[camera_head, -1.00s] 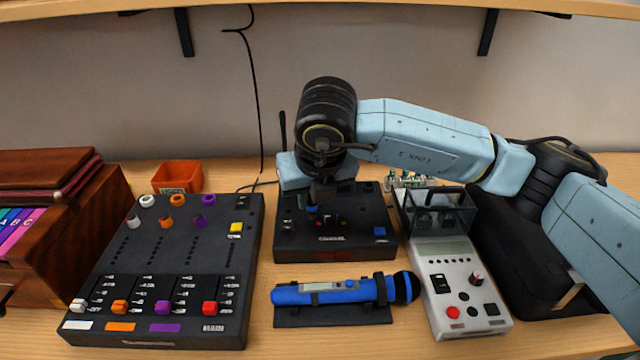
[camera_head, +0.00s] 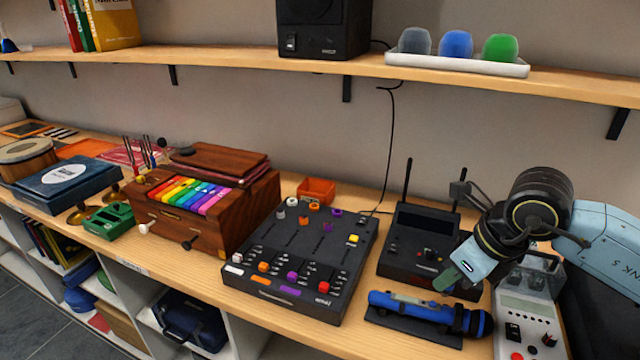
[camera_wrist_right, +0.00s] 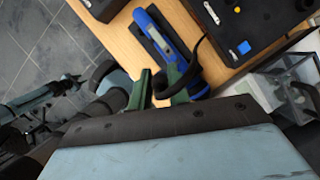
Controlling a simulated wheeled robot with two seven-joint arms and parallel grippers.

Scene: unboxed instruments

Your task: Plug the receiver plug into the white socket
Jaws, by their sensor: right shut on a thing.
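My right gripper (camera_head: 452,279) hangs over the front of the black receiver box (camera_head: 405,262), near the blue microphone, in the head view. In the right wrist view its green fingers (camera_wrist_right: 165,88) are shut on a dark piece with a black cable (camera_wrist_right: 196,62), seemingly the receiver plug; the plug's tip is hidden. The black mixer (camera_head: 262,248) stands left of the receiver. White rings, likely including the white socket (camera_head: 292,201), sit at its back left, beside orange and purple ones. My left gripper is not in view.
The blue microphone (camera_head: 395,302) lies in a holder in front of the receiver. A grey tester (camera_head: 522,308) stands at the right. An orange bin (camera_head: 317,189) is behind the mixer, and a wooden box with coloured keys (camera_head: 180,225) is left. A shelf (camera_head: 430,72) runs above.

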